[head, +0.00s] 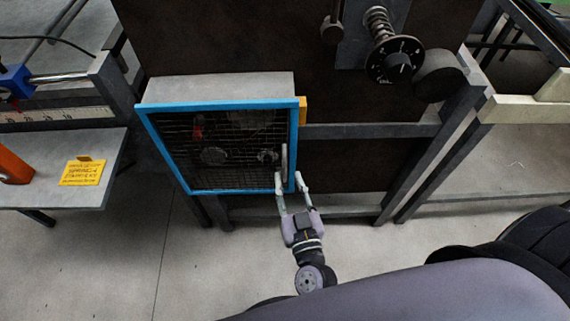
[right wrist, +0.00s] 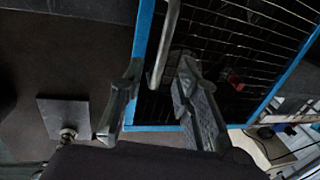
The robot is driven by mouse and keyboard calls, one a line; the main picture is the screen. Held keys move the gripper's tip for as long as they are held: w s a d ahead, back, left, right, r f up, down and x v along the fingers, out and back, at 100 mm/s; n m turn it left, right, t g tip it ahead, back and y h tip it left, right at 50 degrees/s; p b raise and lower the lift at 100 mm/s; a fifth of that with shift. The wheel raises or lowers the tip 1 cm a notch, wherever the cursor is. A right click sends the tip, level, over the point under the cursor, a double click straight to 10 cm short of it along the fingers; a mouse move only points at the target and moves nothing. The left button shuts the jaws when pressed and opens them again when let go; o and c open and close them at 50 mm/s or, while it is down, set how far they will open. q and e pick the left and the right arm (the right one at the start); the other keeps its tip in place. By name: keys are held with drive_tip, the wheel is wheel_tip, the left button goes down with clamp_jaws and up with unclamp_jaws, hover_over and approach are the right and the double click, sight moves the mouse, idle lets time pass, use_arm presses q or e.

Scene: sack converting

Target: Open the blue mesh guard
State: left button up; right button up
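The blue mesh guard (head: 218,192) is a blue frame with dark wire mesh, shut over the front of a grey box (head: 220,88). It also shows in the right wrist view (right wrist: 143,40). A grey bar handle (head: 284,160) runs along the guard's right side. My right gripper (head: 289,179) is at the lower right corner of the guard. In the right wrist view, the fingers (right wrist: 155,88) are spread apart, and the handle's end (right wrist: 163,50) shows between them with gaps on both sides. My left gripper is not in view.
A spring and black dial (head: 394,60) stick out at upper right. A grey side table (head: 100,142) with a yellow sign (head: 83,172) stands left. The floor (head: 120,260) in front is clear.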

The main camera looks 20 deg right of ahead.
sight(286, 169)
drive_tip(key=w, duration=0.5)
drive_tip(key=shift+d, duration=0.2)
clamp_jaws()
idle(0.6)
